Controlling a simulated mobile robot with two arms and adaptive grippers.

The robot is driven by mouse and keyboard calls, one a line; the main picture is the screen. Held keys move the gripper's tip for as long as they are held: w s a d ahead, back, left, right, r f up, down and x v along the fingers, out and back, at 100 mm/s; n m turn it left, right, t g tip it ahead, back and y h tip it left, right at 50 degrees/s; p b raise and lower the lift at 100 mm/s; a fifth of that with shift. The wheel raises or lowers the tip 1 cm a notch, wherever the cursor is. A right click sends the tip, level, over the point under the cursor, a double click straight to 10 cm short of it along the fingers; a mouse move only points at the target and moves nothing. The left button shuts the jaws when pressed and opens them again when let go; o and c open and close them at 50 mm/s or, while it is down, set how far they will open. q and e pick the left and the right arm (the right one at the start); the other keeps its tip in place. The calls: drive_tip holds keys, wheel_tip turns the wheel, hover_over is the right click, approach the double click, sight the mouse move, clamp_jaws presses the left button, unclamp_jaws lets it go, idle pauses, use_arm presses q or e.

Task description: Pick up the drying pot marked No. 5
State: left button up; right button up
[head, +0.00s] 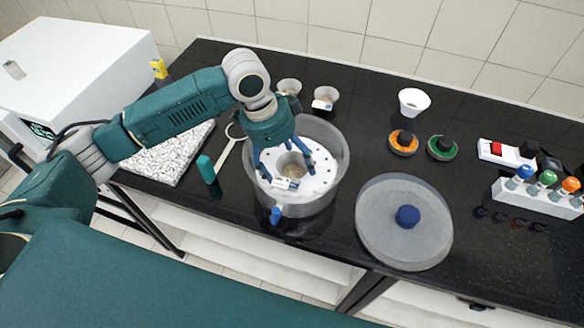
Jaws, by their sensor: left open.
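A small grey pot (292,171) with light brown grains in it stands on the white perforated plate (321,179) inside a clear round vessel (340,150). A white label shows on its front, but I cannot read the number. My left gripper (287,172) reaches down into the vessel from above. Its blue fingers are open, one on each side of the pot; I cannot tell if they touch it. Two more small pots, one at the left (289,87) and one with a white label (325,98), stand behind the vessel. My right gripper is out of view.
A clear lid with a blue knob (408,215) lies right of the vessel. A white cup (413,102), orange and green discs (403,143) and a bottle rack (535,198) are farther right. A teal-handled tool (206,169) and a speckled slab (163,154) lie left.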

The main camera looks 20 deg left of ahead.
use_arm(q)
drive_tip(key=c, duration=1.1)
